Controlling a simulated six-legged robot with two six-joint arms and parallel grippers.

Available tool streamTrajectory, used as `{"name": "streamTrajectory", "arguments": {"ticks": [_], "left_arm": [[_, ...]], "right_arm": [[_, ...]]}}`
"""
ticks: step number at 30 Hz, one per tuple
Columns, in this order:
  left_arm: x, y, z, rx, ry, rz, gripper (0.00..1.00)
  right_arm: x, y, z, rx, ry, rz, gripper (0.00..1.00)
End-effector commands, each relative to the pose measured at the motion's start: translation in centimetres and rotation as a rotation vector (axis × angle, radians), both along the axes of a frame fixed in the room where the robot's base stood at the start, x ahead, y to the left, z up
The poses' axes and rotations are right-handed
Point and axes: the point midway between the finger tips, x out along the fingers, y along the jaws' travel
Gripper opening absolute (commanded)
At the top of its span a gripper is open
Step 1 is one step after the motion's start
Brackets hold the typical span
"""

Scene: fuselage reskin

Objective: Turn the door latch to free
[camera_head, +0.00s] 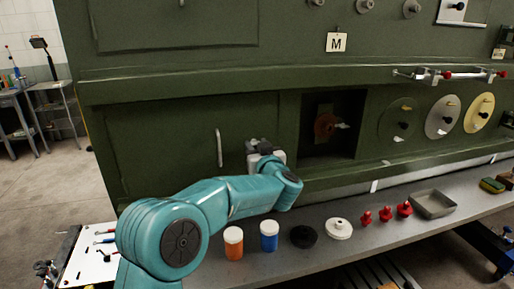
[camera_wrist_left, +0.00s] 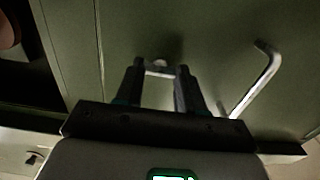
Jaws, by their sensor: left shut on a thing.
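The door (camera_head: 155,145) is a dark green panel in the green fuselage wall, lying flush, with a pale bar handle (camera_head: 219,147). The handle also shows in the left wrist view (camera_wrist_left: 262,80), to the right of the fingers. My left gripper (camera_head: 258,145) is at the door's right edge, right of the handle. In the left wrist view its fingertips (camera_wrist_left: 160,72) are shut on the small metal door latch (camera_wrist_left: 158,67). Most of the latch is hidden by the fingers, and its angle is hard to tell. In the head view the gripper hides it. My right gripper is not in view.
Right of the door is an open recess (camera_head: 343,140) with a reddish-brown round part (camera_head: 325,126). A grey shelf (camera_head: 350,246) below carries an orange jar (camera_head: 233,243), a blue jar (camera_head: 269,236), discs, red knobs and a grey tray (camera_head: 433,204).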

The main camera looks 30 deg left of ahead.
Motion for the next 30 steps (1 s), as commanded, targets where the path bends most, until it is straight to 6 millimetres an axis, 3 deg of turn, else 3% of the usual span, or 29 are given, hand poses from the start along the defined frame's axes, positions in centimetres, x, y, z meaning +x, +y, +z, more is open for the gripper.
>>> {"name": "streamTrajectory", "arguments": {"ticks": [11, 30], "left_arm": [[0.0, 0.0, -0.3, -0.126, -0.145, 0.0, 0.08], [0.0, 0.0, -0.4, -0.519, -0.605, 0.0, 0.08]], "right_arm": [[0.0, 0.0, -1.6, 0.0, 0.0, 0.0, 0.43], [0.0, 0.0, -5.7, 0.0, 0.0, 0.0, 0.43]]}}
